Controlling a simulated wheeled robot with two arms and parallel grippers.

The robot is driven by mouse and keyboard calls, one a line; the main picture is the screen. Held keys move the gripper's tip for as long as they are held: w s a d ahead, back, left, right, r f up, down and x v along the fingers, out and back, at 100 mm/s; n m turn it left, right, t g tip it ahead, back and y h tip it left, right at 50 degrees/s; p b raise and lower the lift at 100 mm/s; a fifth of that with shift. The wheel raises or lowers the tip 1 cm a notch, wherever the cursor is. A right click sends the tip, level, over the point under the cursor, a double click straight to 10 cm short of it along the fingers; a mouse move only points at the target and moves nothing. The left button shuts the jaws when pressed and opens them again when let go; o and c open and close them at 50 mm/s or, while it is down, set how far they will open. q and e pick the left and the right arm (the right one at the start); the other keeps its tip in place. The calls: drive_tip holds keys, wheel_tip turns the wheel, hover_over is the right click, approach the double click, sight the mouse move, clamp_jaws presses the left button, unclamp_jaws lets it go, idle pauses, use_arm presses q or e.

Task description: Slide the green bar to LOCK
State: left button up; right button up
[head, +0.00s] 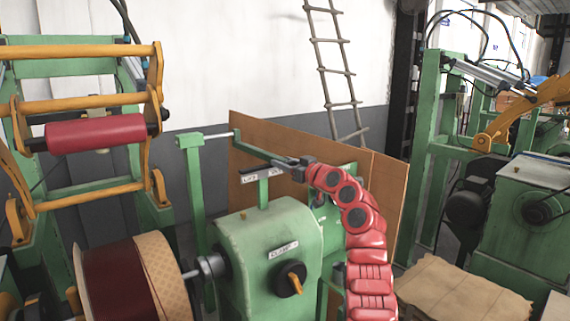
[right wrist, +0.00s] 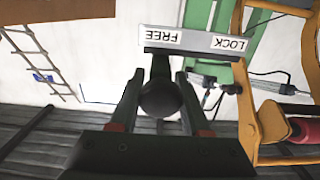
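The green bar (head: 252,149) shows in the head view, running from a thin rod on the green post to my right gripper. My right gripper (head: 288,161) is at its near end, above the green machine housing. In the right wrist view, its two fingers (right wrist: 159,88) stand apart on either side of a round dark knob (right wrist: 160,99) on a dark stem. Slim gaps seem to show beside the knob; firm contact cannot be made out. A label plate (right wrist: 195,42) reads FREE and LOCK upside down, with the stem nearer FREE. My left gripper is out of view.
The green housing (head: 262,235) carries a black dial with an orange handle (head: 294,281). A wound coil (head: 125,280) is at lower left, and a red roller (head: 95,134) is in a yellow frame. A brown panel (head: 385,190) stands behind the bar.

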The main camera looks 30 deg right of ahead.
clamp_jaws()
idle(1.0)
